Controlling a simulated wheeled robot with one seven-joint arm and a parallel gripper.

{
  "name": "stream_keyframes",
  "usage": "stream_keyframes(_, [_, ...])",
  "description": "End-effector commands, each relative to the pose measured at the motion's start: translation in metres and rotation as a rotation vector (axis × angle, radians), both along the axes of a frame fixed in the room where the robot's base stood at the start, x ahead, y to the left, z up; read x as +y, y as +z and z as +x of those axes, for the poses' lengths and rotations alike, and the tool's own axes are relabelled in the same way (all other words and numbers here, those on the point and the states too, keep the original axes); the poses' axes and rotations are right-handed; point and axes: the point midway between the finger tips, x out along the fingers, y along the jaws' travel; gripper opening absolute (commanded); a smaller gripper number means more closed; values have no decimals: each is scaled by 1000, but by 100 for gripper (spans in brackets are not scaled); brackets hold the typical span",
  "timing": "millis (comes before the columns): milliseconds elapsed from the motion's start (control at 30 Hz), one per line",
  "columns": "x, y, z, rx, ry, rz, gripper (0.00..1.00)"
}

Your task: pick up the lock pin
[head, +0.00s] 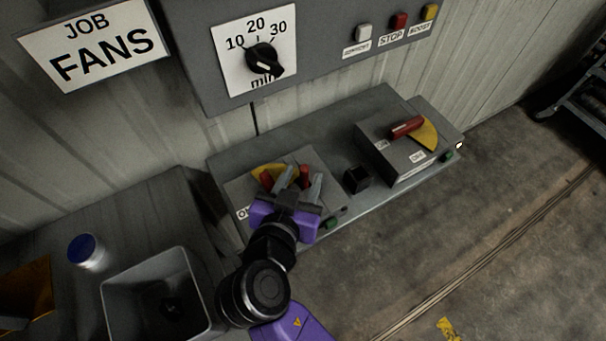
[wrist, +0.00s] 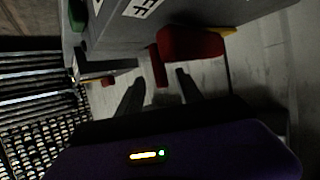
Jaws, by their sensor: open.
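My gripper (head: 298,180) is open over the left switch box (head: 232,192) in the head view, its two fingers spread and empty. Two red parts show by the fingers, one at the left (head: 266,179) and one between them (head: 304,175), in front of a yellow plate. In the wrist view a narrow red piece (wrist: 158,66) stands ahead between the fingertips (wrist: 160,88), beside a thicker red handle (wrist: 190,43). I cannot tell for certain which red part is the lock pin. The fingers hide part of the box top.
A right switch box (head: 398,160) has a red handle (head: 407,127) over a yellow plate. A small black square holder (head: 356,179) stands between the boxes. A grey bin (head: 122,280) and a blue-lidded jar (head: 86,250) are at lower left. A dial panel (head: 190,55) hangs behind.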

Motion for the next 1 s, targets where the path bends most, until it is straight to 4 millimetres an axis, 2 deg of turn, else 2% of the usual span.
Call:
stream_keyframes(400, [-7, -16, 48, -1, 0, 0, 43])
stream_keyframes(733, [-9, -21, 55, -1, 1, 0, 43])
stream_keyframes(767, [-9, -21, 55, -1, 1, 0, 39])
stream_keyframes(967, [-9, -20, 54, -1, 1, 0, 0])
stream_keyframes(1000, [-9, -20, 54, -1, 1, 0, 0])
